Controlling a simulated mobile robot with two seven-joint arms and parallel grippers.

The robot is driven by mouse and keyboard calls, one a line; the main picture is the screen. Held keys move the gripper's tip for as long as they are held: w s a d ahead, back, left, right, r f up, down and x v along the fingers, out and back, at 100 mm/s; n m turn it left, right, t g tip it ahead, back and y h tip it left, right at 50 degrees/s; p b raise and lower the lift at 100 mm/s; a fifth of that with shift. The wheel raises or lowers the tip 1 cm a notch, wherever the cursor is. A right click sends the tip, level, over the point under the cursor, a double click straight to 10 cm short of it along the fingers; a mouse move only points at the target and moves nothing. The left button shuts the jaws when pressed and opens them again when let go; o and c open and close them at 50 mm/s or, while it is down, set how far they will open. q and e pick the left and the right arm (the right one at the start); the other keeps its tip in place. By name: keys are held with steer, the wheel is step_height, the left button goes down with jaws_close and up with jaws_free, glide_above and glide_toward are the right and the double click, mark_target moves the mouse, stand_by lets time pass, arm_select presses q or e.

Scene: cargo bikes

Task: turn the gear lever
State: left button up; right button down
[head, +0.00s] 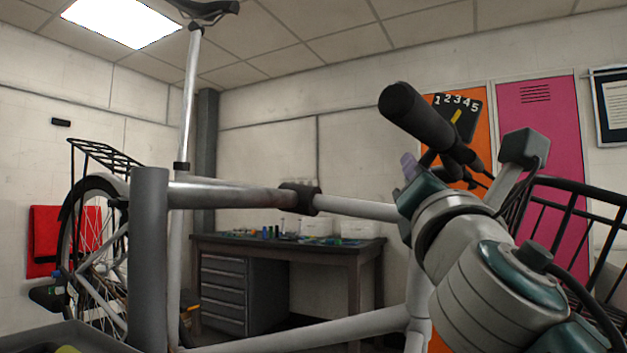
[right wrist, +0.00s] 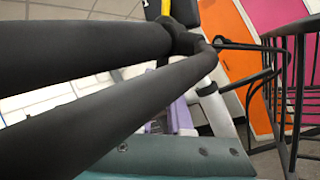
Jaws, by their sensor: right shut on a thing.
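The gear indicator (head: 457,104) is a black plate numbered 1 to 5 behind the black handlebar grip (head: 416,113). The gear lever's yellow pointer (head: 456,117) stands upright on it, tilted slightly right, pointing near 3 or 4. The yellow end (right wrist: 163,62) also shows at the top of the right wrist view. My right gripper (head: 408,165) has purple fingers just below the grip. They also show in the right wrist view (right wrist: 181,115), partly behind the black bars. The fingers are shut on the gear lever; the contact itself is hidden. My left gripper is out of view.
The bike's grey frame tube (head: 240,195) crosses the head view. A black front basket (head: 590,225) stands close at the right of my right arm. A workbench (head: 290,243) with small items is behind. Orange and pink lockers (head: 540,150) stand at the back right.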

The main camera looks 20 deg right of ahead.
steer(key=c, duration=0.8)
jaws_free()
steer(key=shift+c, duration=0.2)
steer(key=b+v, duration=0.2)
steer(key=v, duration=0.8)
